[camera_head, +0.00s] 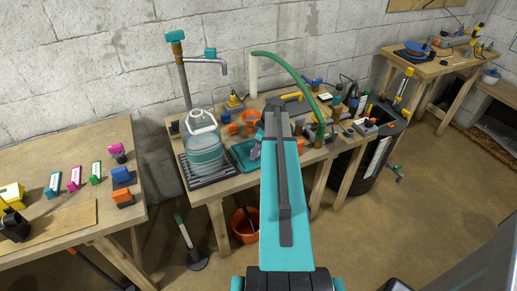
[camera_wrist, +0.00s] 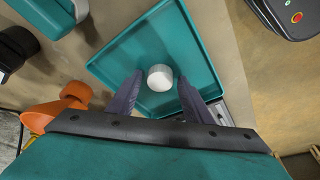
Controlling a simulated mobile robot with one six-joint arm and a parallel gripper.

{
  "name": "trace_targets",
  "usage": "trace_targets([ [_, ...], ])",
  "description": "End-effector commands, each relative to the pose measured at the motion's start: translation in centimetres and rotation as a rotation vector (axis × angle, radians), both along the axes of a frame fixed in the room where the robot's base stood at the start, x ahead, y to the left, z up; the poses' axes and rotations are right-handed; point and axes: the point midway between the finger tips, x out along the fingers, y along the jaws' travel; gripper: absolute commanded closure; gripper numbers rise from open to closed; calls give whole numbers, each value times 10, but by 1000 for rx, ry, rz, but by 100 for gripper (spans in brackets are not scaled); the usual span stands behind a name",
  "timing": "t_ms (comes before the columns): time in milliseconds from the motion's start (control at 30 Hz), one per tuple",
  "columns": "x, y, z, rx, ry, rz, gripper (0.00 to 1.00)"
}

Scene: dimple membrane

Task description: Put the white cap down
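The white cap (camera_wrist: 160,78) is a small round piece in the wrist view, seen over the teal tray (camera_wrist: 118,68). It appears to lie on the tray floor. My gripper (camera_wrist: 160,80) is open, its two dark fingers on either side of the cap in the picture. A narrow gap shows between each finger and the cap, so neither seems to touch it. In the head view the tray (camera_head: 239,156) is on the workbench, partly behind my arm. The cap cannot be made out there.
A large clear bottle (camera_head: 204,147) stands on a dark rack left of the tray. Orange objects (camera_wrist: 75,93) lie left of my gripper in the wrist view. A black device with a red button (camera_wrist: 297,17) is at upper right. Several small items crowd the bench's right part.

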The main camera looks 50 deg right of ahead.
Motion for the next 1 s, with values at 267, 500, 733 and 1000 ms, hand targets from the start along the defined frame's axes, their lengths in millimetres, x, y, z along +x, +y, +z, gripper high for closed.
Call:
trace_targets([
  [267,0,0,0,0,0,0,50],
  [500,-1,0,5,0,0,0,50],
  [733,-6,-3,21,-2,-1,-1,50],
  [1000,-13,-7,51,-3,-1,-1,50],
])
